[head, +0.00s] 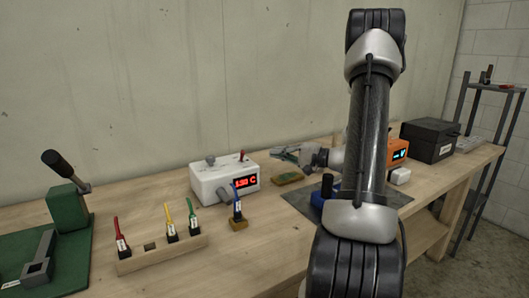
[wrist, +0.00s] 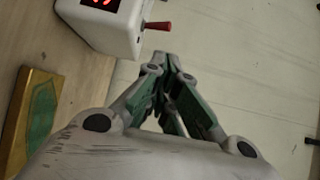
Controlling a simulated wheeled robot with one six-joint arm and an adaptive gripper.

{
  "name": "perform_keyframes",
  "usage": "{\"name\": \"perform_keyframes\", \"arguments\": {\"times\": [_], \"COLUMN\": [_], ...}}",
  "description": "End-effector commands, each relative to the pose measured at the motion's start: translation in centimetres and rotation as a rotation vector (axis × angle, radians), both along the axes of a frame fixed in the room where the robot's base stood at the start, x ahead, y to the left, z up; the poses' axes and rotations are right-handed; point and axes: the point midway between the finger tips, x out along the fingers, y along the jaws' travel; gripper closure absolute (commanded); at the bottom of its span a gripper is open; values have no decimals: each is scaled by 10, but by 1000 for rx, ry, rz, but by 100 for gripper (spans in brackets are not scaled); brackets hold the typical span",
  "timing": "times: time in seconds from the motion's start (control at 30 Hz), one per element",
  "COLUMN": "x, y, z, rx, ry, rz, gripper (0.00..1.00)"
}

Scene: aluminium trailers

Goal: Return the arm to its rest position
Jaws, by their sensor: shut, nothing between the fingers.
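My gripper (head: 283,154) is over the workbench, just right of the white meter box, with its fingers pointing left. In the wrist view my gripper (wrist: 170,62) has its green-sided fingers drawn together at the tips, with nothing between them. My arm rises across the right half of the head view and hides part of the bench behind it. The white box (head: 224,179) with a red lit display also shows in the wrist view (wrist: 118,30), with a red toggle lever (wrist: 157,26) on its side.
A green and brass block (head: 289,178) lies below my gripper. A wooden rack (head: 160,254) holds coloured-handled pieces, and a blue-handled one (head: 238,212) stands apart. A green lever press (head: 68,208) is at left. An orange device (head: 388,152) and black box (head: 429,139) stand at right.

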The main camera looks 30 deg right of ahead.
Motion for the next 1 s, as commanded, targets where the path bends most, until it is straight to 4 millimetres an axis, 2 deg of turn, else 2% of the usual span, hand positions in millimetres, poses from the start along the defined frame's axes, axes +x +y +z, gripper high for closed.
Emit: {"name": "perform_keyframes", "arguments": {"times": [0.2, 0.77, 0.87, 0.97, 1.0], "x": [-12, -13, -18, -36, -48], "y": [-9, -6, 13, 55, 76], "z": [0, 1, 7, 18, 23], "rx": [1, -1, -23, -81, -122], "ry": [1, 4, 30, 101, 142], "rz": [0, 7, 62, 183, 249], "gripper": [100, 100, 100, 100, 100]}}
